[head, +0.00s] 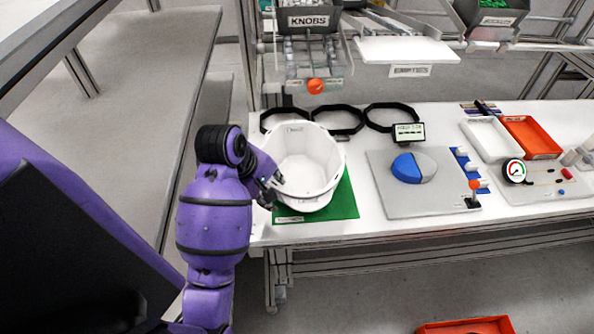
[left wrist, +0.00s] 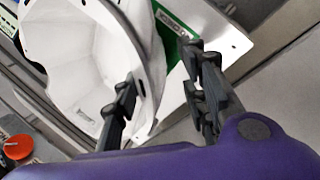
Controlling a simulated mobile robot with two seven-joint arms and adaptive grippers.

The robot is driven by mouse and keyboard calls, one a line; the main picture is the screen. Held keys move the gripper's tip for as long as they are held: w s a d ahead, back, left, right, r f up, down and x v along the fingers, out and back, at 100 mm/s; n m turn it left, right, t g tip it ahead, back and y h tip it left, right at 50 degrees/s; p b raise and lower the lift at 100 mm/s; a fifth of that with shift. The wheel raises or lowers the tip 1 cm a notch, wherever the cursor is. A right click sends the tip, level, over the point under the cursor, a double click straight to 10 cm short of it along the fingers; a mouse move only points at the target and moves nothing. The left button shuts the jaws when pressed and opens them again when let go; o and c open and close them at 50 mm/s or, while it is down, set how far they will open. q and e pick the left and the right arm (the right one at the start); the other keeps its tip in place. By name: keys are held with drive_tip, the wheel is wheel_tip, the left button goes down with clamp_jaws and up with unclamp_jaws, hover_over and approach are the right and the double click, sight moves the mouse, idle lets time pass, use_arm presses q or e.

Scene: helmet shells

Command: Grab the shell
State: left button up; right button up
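The white helmet shell (head: 308,160) stands with its hollow side up on a green mat (head: 345,205) at the left end of the white table. My left gripper (head: 271,190) is at the shell's near left rim. In the left wrist view, the shell (left wrist: 85,60) fills the upper left. My left gripper (left wrist: 160,68) is open there, one finger over the shell's inner side and the other outside it. The rim lies between the fingers, with a gap to the outer finger. My right gripper is not in view.
Black rings (head: 338,120) lie behind the shell. A grey plate (head: 385,195) with a blue and grey dome (head: 407,168) is to the right. A white tray (head: 490,135) and an orange tray (head: 530,135) stand farther right. A KNOBS bin (head: 308,20) hangs above.

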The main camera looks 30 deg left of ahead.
use_arm(q)
drive_tip(key=x, duration=0.7)
drive_tip(key=shift+w+d+f, duration=0.1)
drive_tip(key=shift+w+d, duration=0.1)
drive_tip(key=shift+d, duration=0.05)
clamp_jaws()
